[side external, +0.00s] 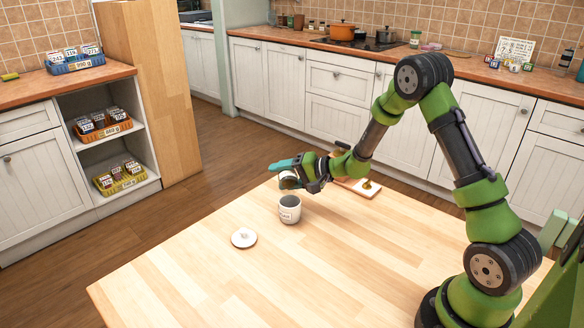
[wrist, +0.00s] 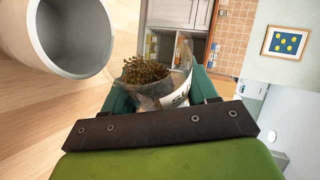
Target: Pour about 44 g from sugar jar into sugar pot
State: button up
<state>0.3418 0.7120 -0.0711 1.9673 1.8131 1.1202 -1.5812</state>
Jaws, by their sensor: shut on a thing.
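My gripper (side external: 298,174) is shut on the sugar jar (side external: 288,181), a clear jar with a white label. In the wrist view the jar (wrist: 182,92) sits between the teal fingers (wrist: 160,88), with brown granular sugar (wrist: 147,72) in it. The jar appears tilted, held just above the sugar pot (side external: 289,212). The pot is a white labelled cup, upright and open on the table. Its mouth shows in the wrist view (wrist: 72,38), with a pale inside and no sugar visible in the part that shows. I cannot see any grains falling.
A round white lid (side external: 243,239) with a knob lies on the wooden table (side external: 200,275), left of the pot. A board with a small item (side external: 367,186) is behind my gripper. The front of the table is clear. Shelves with trays (side external: 120,175) stand off to the left.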

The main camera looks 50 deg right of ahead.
jog(key=shift+s+a+r+n+t, duration=0.2)
jog(key=shift+r+n+t, duration=0.3)
jog(key=shift+n+t, duration=0.15)
jog(key=shift+s+a+r+n+t, duration=0.2)
jog(key=shift+r+n+t, duration=0.35)
jog(key=shift+n, duration=0.2)
dwell(3.9)
jog(key=shift+w+d+f+m+g, duration=0.4)
jog(key=shift+m+g, duration=0.2)
jog(key=shift+m, duration=0.2)
jog(key=shift+f+m+g, duration=0.4)
